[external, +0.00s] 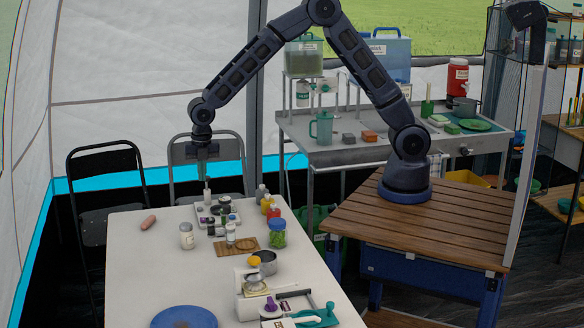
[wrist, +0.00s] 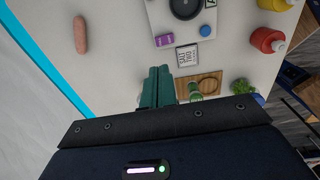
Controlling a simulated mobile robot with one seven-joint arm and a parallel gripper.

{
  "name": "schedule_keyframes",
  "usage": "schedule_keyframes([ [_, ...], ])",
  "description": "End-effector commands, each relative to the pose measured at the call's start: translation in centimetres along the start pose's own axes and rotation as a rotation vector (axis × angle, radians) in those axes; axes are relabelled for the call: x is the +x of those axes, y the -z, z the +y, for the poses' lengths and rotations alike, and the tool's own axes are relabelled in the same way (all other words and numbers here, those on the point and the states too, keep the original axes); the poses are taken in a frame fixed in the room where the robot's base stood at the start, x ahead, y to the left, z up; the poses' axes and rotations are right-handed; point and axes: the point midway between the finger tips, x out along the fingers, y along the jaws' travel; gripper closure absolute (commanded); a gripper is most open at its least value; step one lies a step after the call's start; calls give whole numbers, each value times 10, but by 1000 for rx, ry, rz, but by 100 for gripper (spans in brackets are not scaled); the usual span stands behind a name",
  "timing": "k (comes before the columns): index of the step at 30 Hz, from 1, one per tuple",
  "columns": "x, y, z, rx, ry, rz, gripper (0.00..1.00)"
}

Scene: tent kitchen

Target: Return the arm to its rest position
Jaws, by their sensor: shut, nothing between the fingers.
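My arm stands on the slatted wooden stand at the right and arches over to the left, with its elbow high. My gripper (external: 207,181) points down over the far part of the white table (external: 130,280), above the tray of small jars (external: 207,217). In the wrist view the green fingers (wrist: 158,72) are together with nothing between them. They look clear of the things below, though the exact height is hard to tell.
Beneath and around my gripper are several jars and bottles, a wooden board (external: 237,246) and a sausage (external: 148,222). Chairs (external: 107,185) stand behind the table, and a steel counter (external: 345,155) behind my base.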

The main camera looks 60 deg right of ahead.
Motion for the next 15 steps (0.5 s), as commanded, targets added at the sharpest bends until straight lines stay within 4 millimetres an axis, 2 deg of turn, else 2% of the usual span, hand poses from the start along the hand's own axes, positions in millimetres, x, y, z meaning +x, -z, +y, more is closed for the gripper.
schedule_keyframes([
  [5,-9,-6,-5,30,-5,-5,100],
  [8,-28,-20,-16,96,-16,-15,100],
  [15,-93,-66,-67,361,-56,-47,100],
])
